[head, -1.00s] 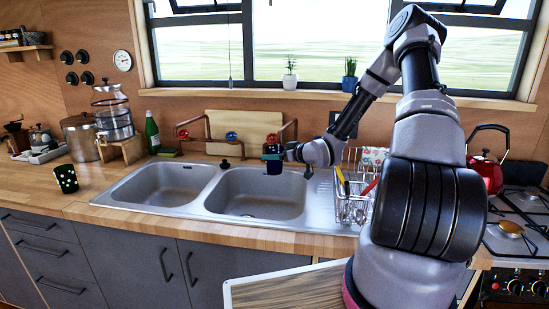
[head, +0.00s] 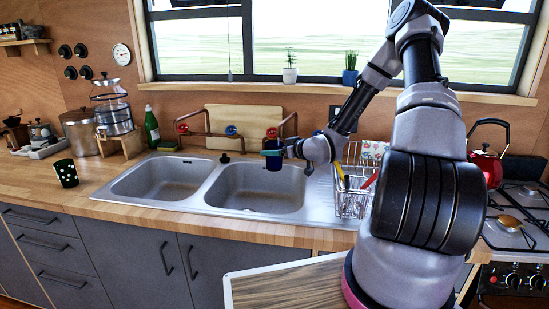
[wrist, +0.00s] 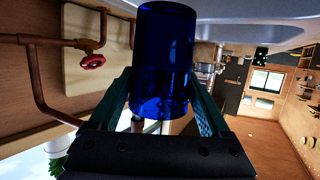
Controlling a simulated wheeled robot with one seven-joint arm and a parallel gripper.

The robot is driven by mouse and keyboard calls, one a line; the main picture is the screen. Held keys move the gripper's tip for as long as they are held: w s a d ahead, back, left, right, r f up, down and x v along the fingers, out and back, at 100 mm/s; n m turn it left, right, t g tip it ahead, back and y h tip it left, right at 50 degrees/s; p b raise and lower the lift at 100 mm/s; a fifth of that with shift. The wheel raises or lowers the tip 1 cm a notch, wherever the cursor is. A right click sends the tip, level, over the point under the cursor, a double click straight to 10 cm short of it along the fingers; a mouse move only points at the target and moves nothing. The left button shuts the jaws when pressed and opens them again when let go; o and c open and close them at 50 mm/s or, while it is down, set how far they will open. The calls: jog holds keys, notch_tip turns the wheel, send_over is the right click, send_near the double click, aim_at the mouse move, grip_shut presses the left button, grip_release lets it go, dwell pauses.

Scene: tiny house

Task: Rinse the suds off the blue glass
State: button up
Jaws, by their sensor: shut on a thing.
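The blue glass (wrist: 163,55) is dark blue and translucent, and fills the middle of the wrist view. My gripper (head: 273,153) is shut on it. In the head view the glass (head: 274,163) is small and hangs above the back of the right sink basin (head: 255,188). No suds can be made out on the glass in either view. Copper tap pipes run along the wall behind the sink, with a red knob (head: 183,128), a blue knob (head: 231,130) and another red knob (head: 272,132). A red knob (wrist: 93,61) also shows in the wrist view.
The left basin (head: 160,178) looks empty. A dish rack (head: 350,203) stands right of the sink, and a red kettle (head: 484,165) sits on the stove. A dark spotted cup (head: 66,173) and a green bottle (head: 152,127) stand on the counter.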

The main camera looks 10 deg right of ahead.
jog(key=s+a, duration=0.4)
jog(key=shift+a, duration=0.35)
jog(key=shift+s, duration=0.1)
dwell(1.3)
jog(key=s+a+r, duration=0.3)
jog(key=r, duration=0.1)
jog(key=shift+a, duration=0.4)
jog(key=shift+s, duration=0.1)
dwell(0.5)
